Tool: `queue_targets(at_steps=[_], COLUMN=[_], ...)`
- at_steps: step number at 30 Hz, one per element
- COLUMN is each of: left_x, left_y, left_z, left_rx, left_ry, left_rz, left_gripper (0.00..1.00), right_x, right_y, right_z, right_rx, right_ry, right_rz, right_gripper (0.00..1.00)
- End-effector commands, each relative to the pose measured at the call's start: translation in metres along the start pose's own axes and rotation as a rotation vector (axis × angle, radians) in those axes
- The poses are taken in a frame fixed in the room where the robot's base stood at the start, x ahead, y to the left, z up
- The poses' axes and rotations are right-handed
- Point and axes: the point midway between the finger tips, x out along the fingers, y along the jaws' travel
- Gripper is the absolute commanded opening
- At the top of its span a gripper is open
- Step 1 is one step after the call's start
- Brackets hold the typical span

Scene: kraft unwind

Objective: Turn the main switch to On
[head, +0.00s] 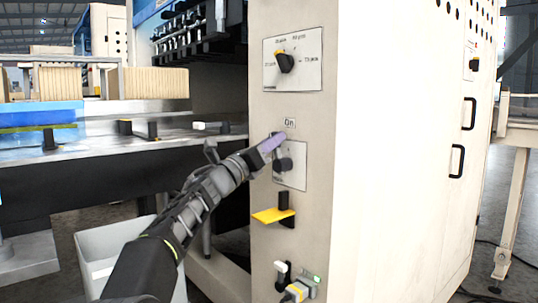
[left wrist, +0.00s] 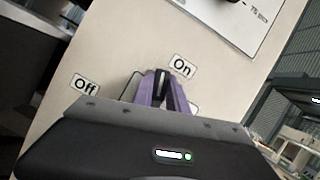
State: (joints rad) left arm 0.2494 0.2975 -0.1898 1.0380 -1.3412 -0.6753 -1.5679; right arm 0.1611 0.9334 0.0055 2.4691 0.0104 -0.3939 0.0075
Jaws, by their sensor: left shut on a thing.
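The main switch (head: 285,164) is a dark rotary knob on a pale plate, on the narrow front face of the beige cabinet. An "On" label (head: 290,123) is above it. In the left wrist view the "On" label (left wrist: 182,66) is at the upper right of the knob and an "Off" label (left wrist: 85,84) is at its left. My left gripper (head: 277,148) reaches the switch from the left; its purple fingers (left wrist: 162,92) are shut on the dark knob (left wrist: 161,82), whose white mark points up between the labels, nearer "On". My right gripper is not in view.
Above is another rotary selector (head: 285,62) with a grammage scale. Below are a yellow lever (head: 273,215) and a plug with a green light (head: 300,289). A grey bin (head: 95,245) stands at the lower left. The cabinet's broad side (head: 400,150) has black handles.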

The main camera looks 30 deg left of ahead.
Motion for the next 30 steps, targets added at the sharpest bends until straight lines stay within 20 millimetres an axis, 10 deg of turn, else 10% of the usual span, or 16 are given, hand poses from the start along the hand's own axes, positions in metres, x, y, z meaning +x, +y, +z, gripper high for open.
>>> queue_targets(at_steps=[30], left_x=[-0.001], left_y=[-0.022], left_z=[-0.004], left_rx=[0.314], left_ry=[0.002], left_rz=[-0.131], left_gripper=[0.00], right_x=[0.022], right_y=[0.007], right_z=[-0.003], right_rx=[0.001], right_ry=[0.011], right_rz=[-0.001], right_gripper=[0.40])
